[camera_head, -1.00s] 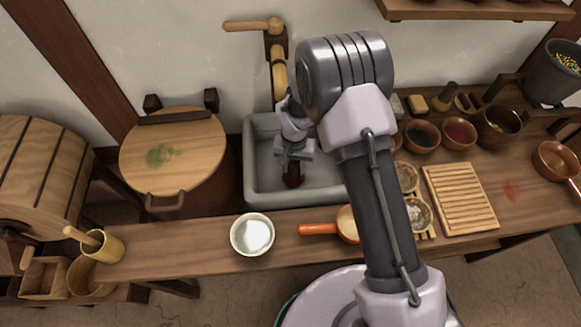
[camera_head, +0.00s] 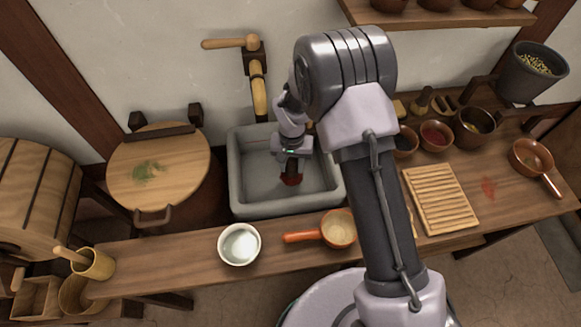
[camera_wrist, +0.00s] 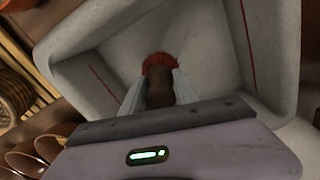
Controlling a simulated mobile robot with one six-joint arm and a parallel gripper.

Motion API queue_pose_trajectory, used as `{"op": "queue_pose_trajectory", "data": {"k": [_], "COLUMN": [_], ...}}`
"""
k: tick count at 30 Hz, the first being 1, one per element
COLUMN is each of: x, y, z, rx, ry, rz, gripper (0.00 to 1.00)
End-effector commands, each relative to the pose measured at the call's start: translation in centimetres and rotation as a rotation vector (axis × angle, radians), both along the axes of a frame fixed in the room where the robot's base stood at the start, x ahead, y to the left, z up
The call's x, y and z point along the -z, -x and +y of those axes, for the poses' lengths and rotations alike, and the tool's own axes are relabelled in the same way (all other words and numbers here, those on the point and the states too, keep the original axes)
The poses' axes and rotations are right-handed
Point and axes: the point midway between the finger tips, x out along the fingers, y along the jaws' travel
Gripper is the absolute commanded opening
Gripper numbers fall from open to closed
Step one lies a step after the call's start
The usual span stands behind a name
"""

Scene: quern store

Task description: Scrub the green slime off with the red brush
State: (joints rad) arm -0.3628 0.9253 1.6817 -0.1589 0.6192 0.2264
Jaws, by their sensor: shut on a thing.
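My gripper (camera_head: 291,163) is shut on the dark handle of the red brush (camera_head: 291,179), over the grey sink (camera_head: 237,183). In the wrist view the brush's red bristles (camera_wrist: 160,60) point down toward the sink floor; whether they touch it I cannot tell. A patch of green slime (camera_head: 147,171) lies on the round wooden lid (camera_head: 185,160) of the tub left of the sink. The gripper is to the right of the slime and apart from it.
A wooden tap (camera_head: 258,88) rises behind the sink. A white bowl (camera_head: 239,245) and an orange-handled pan (camera_head: 338,229) stand on the bench's front edge. A ridged wooden board (camera_head: 440,199) and a red stain (camera_head: 488,188) are at the right.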

Motion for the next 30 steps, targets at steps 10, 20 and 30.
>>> {"op": "queue_pose_trajectory", "data": {"k": [10, 20, 30], "x": [-2.8, -2.8, -6.6], "y": [-0.3, -0.3, -0.3], "z": [-0.4, -0.4, -0.4], "rx": [0.002, 0.002, 0.003], "ry": [0.000, 0.000, -0.001], "rz": [0.001, 0.001, -0.001], "gripper": [0.04, 0.04, 0.04]}}
